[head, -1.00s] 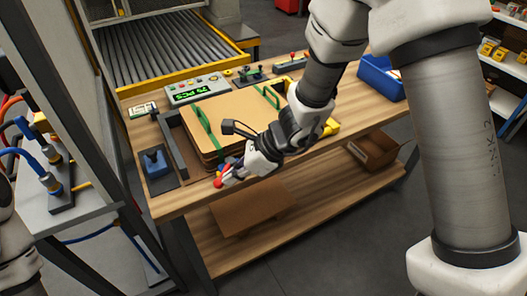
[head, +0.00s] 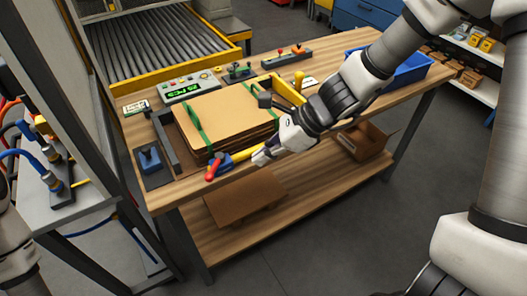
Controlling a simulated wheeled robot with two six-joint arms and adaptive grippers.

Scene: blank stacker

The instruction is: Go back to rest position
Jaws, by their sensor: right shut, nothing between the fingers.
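My right gripper (head: 262,158) is in the head view at the front edge of the wooden workbench (head: 165,198). Its fingers are shut with nothing between them. It is just right of a tool with a red tip and a blue body (head: 218,164), close to the front of a stack of brown cardboard blanks (head: 215,117) with green straps. A yellow bar shows between the tool and the gripper. Part of my left arm shows at the lower left edge; its gripper is out of view.
A control box with a green display (head: 189,88) and small lever panels (head: 288,58) stand along the back of the bench. A blue bin (head: 412,68) is at its right end. A roller conveyor (head: 150,45) lies behind. A blue-knobbed block (head: 149,160) sits at left.

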